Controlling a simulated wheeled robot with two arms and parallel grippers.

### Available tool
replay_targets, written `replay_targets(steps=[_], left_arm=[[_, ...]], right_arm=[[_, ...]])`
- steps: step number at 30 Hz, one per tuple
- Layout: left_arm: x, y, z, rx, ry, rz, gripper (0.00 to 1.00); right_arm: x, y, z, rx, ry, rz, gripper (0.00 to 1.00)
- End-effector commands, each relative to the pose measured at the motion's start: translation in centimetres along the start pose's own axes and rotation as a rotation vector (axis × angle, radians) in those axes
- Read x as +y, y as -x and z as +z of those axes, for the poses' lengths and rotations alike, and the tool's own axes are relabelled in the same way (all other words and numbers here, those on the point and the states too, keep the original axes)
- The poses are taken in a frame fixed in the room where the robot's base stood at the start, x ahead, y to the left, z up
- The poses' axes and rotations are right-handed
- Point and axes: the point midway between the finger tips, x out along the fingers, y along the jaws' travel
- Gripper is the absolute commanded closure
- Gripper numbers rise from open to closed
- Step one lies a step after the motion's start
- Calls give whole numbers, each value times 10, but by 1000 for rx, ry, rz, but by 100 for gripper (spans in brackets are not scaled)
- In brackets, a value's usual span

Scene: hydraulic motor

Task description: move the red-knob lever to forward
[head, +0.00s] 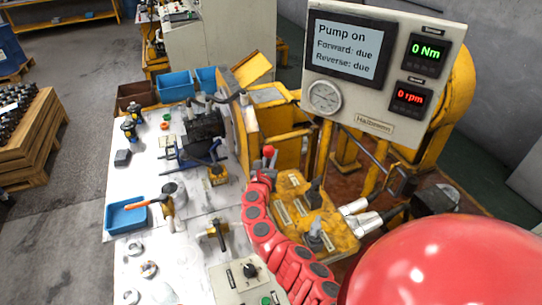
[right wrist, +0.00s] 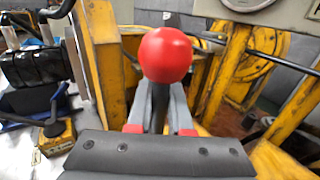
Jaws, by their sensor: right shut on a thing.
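The red-knob lever shows its round red knob (head: 268,150) in the head view, at the upper left end of a yellow valve block (head: 290,190). In the right wrist view the red knob (right wrist: 165,55) stands in front of the camera, above the fingers. My right gripper (right wrist: 160,118) is shut on the dark lever shaft just below the knob. In the head view my red right arm reaches up to it and hides the lever's base. The panel screen (head: 346,48) reads "Pump on", "Forward: due", "Reverse: due". My left gripper is not in view.
Gauges read 0 Nm (head: 429,52) and 0 rpm (head: 409,98). A white bench (head: 125,185) with tools and a blue tray (head: 126,216) lies left. Yellow frame posts stand close around the lever.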

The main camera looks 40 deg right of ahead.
Motion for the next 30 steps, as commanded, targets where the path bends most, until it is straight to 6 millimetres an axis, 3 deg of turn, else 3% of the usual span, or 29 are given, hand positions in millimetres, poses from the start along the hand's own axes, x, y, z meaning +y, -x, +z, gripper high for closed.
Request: replay_targets(steps=[23,30], left_arm=[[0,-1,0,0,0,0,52],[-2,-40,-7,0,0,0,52]], right_arm=[[0,0,1,1,-3,0,100],[-23,-15,5,105,-155,-7,100]])
